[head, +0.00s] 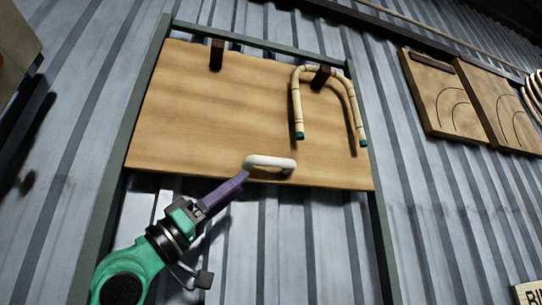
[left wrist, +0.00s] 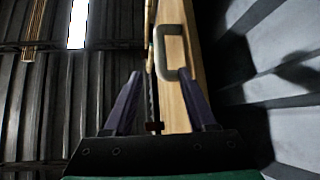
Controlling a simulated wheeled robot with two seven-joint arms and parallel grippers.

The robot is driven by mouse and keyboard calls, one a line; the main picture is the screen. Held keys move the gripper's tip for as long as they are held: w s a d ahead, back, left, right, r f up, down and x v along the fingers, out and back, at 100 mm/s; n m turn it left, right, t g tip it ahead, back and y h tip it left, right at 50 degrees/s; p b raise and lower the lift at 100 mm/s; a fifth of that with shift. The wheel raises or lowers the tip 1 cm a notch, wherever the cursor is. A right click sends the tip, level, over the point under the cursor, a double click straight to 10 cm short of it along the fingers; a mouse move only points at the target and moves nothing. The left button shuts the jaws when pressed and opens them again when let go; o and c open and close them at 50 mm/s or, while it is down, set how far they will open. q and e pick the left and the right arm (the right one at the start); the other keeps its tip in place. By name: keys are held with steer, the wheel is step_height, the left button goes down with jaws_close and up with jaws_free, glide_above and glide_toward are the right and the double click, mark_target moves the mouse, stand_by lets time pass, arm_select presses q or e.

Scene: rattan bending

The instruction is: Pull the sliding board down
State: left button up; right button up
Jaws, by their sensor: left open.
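The sliding board (head: 205,115) is a wide wooden panel in a grey-green upright frame on the wall, in the head view. A white U-shaped handle (head: 270,161) sits near its lower edge. My left gripper (head: 243,175) has purple fingers and is at the handle's left end, from below; I cannot tell whether they touch. My right gripper is not in view.
A bent rattan piece (head: 297,105) with green ends hangs on a dark peg (head: 320,77) on the board; another dark peg (head: 216,54) is bare. Two wooden panels with curved lines (head: 440,95) hang at the right. The frame is open below the board.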

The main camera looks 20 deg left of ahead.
mark_target(270, 163)
arm_select(q)
steer(key=d+r+p, duration=0.1)
steer(key=w+d+r+p, duration=0.1)
steer(key=r, duration=0.1)
steer(key=r+p, duration=0.1)
steer(key=shift+w+d+r, duration=0.3)
steer(key=shift+d+r, duration=0.1)
steer(key=w+d+p, duration=0.1)
steer(key=w+r+p, duration=0.1)
steer(key=w, duration=0.1)
steer(key=w+d+r, duration=0.1)
steer(key=shift+w+d+r+p, duration=0.15)
steer(key=shift+d+p, duration=0.15)
steer(key=shift+p, duration=0.1)
steer(key=shift+w+d+r, duration=0.1)
steer(key=shift+s, duration=0.35)
steer(key=shift+c, duration=0.7)
steer(key=shift+w, duration=0.1)
jaws_close()
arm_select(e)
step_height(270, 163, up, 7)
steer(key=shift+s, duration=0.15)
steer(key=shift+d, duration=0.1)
